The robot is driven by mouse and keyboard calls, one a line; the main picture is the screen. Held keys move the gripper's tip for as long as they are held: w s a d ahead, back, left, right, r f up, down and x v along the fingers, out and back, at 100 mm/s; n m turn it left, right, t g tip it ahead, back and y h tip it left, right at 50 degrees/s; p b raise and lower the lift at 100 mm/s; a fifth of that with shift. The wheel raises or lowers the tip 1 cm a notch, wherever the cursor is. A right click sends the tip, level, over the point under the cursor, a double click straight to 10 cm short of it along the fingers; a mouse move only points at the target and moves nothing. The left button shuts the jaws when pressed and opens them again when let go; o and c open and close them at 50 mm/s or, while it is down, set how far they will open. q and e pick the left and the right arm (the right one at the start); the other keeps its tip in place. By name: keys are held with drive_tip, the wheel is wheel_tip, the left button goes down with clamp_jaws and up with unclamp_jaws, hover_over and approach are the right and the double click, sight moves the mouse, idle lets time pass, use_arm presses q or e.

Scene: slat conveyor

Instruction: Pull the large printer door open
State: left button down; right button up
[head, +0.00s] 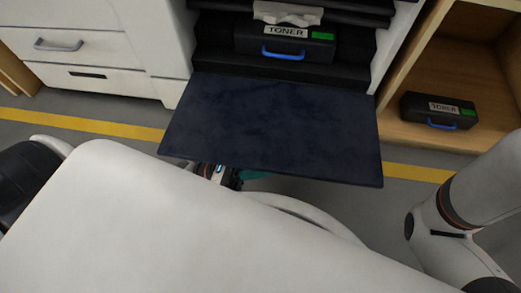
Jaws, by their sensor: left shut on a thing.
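The large printer door (275,125) is a dark blue panel, folded down and out from the white printer (95,50) to about level. The printer's dark inside shows behind it. My left gripper (222,174) shows only in part, below the door's near edge, mostly hidden by the door and my own arm. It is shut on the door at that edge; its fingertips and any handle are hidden. My right arm comes in at the right, but its gripper is out of view.
A black toner cartridge (285,46) with a blue handle sits inside the printer, with crumpled white paper (287,13) above it. Another toner cartridge (438,111) lies in a wooden shelf (400,130) at the right. A yellow line (90,121) crosses the grey floor.

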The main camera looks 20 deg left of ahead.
use_arm(q)
drive_tip(key=shift+w+a+r, duration=0.2)
drive_tip(key=shift+w, duration=0.25)
drive_tip(key=c, duration=1.5)
unclamp_jaws()
drive_tip(key=shift+c, duration=0.2)
drive_tip(key=shift+o, duration=0.3)
drive_tip(key=shift+d+f, duration=0.1)
drive_tip(key=shift+s, duration=0.1)
drive_tip(key=p+v, duration=0.3)
drive_tip(key=v, duration=0.9)
